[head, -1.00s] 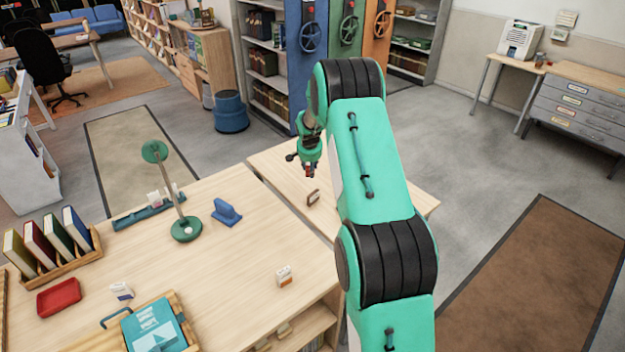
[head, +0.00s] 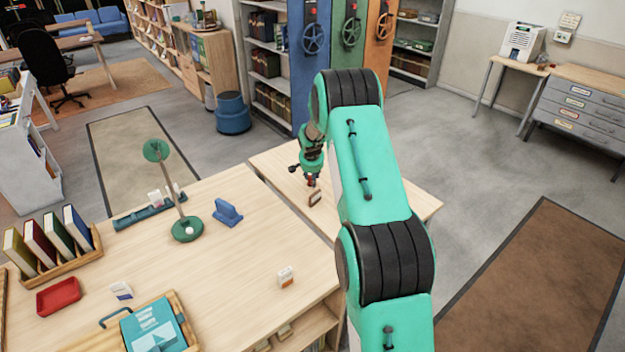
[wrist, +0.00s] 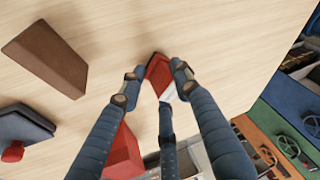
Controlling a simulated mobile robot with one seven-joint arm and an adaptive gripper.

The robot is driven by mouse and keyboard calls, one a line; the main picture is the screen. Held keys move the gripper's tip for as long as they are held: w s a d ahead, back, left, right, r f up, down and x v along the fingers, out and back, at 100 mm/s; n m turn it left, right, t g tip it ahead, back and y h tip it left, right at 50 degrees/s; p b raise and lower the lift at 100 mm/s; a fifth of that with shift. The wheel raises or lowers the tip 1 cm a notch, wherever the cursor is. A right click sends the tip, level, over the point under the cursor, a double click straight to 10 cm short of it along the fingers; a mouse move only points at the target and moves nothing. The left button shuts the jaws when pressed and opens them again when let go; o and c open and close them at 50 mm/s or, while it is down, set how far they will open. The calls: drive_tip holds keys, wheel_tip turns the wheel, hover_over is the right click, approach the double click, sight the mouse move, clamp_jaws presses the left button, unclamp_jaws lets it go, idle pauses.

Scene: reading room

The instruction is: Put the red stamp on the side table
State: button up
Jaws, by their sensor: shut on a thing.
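My gripper (head: 312,181) is low over the side table (head: 270,162), the pale wooden table beyond the desk. In the wrist view my gripper (wrist: 154,82) is shut on the red stamp (wrist: 158,69), whose red top and a whitish part show between the fingertips. The red stamp shows only as a tiny red spot in the head view (head: 311,184). The side table's wood grain also fills much of the wrist view (wrist: 225,55). I cannot tell whether the stamp touches the tabletop.
A brown block (head: 315,199) stands on the side table close to my gripper; it also shows in the wrist view (wrist: 45,59). The desk (head: 235,260) holds a green lamp (head: 186,229), a blue holder (head: 227,212) and a red tray (head: 59,297). Bare side-table surface lies around.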

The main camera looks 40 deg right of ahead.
idle(0.3)
drive_tip(key=o, duration=1.2)
drive_tip(key=p+v, duration=0.2)
drive_tip(key=v, duration=1)
drive_tip(key=shift+r, duration=0.1)
